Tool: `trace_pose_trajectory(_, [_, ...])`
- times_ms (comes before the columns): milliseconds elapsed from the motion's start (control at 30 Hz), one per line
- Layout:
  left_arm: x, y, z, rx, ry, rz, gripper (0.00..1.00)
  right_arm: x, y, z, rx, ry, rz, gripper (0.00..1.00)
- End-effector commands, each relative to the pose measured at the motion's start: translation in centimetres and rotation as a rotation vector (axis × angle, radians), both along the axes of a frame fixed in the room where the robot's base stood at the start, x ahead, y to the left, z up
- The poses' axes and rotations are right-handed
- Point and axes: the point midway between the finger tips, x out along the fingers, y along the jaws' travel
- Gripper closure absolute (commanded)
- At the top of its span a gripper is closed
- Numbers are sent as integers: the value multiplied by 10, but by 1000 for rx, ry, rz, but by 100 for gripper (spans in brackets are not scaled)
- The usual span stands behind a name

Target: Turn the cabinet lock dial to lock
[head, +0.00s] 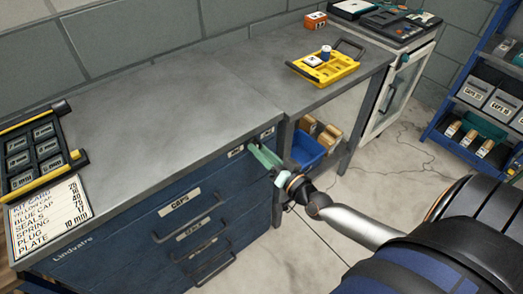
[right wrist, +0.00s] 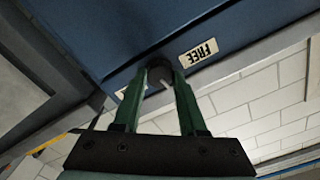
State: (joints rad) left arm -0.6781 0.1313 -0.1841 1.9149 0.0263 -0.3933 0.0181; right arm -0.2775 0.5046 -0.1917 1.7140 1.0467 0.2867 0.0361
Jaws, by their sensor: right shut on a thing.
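The lock dial (right wrist: 159,74) is a small dark round knob on the blue cabinet front (head: 108,232), just under the worktop edge. A pale pointer mark on it points towards my gripper palm in the right wrist view. A FREE plate (right wrist: 199,53) sits to its right there, upside down. A second plate on the other side is partly hidden by a finger. My right gripper (right wrist: 160,80) is shut on the dial, a green finger on each side. In the head view, the right gripper (head: 262,154) covers the dial. My left gripper is not in view.
Drawers with bar handles (head: 188,218), one marked CAPS, lie below left. The grey worktop (head: 165,95) is mostly bare. A yellow tray (head: 345,71) holds small items. A blue bin (head: 306,152) sits under the bench. A blue rack (head: 447,104) stands right.

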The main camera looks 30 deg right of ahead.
Motion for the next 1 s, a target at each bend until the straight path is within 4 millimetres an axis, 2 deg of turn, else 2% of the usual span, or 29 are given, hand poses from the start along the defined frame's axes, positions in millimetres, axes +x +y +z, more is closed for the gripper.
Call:
trace_pose_trajectory(600, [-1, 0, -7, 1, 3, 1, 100, 0, 0, -1, 580, 46, -1, 100])
trace_pose_trajectory(1000, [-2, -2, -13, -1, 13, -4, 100, 0, 0, -1, 853, 68, -1, 100])
